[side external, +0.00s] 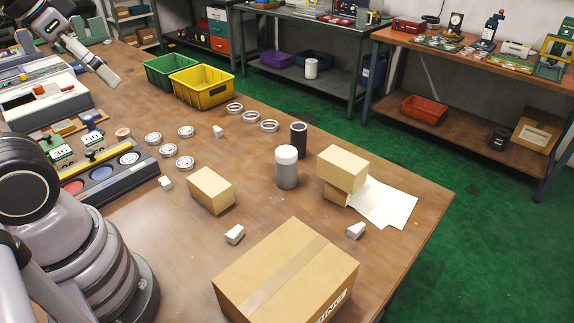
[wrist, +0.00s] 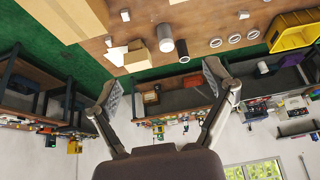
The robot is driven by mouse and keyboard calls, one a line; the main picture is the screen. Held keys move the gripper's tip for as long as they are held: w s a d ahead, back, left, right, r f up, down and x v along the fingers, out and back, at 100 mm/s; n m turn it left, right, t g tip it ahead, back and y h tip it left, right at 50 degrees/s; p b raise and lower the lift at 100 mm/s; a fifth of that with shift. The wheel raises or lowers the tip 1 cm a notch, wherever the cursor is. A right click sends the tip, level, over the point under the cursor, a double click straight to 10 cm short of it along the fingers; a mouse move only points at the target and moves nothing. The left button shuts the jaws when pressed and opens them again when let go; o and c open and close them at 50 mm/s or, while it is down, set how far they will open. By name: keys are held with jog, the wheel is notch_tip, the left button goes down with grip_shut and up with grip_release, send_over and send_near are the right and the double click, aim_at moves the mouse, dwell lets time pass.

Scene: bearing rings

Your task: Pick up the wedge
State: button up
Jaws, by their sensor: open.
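Several small white blocks lie apart on the wooden table, and I cannot tell for sure which is the wedge. One with a sloping top, a likely wedge (side external: 235,234), is just behind the big carton; it also shows in the wrist view (wrist: 125,15). A similar white block (side external: 356,230) lies near the table's right side. Smaller ones lie by the metal rings (side external: 218,131) and by the dark tray (side external: 165,183). My gripper (wrist: 161,76) is open and empty in the wrist view, its fingers spread, well away from the blocks.
A large carton (side external: 285,275) stands at the front. A small box (side external: 210,190), a grey cylinder with a white top (side external: 287,168), a black cylinder (side external: 299,140) and stacked boxes (side external: 342,168) stand mid-table. Yellow (side external: 202,88) and green (side external: 168,68) bins are at the back.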

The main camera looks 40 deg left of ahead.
dwell(0.3)
jog(key=m+g, duration=0.5)
jog(key=m, duration=0.9)
send_over(235, 231)
notch_tip(235, 231, down, 24)
jog(key=shift+m+g, duration=0.3)
jog(key=shift+m, duration=0.5)
notch_tip(235, 231, down, 11)
jog(key=shift+s+d, duration=0.1)
jog(key=shift+s, duration=0.05)
jog(key=shift+f, duration=2.95)
jog(key=c, duration=1.3)
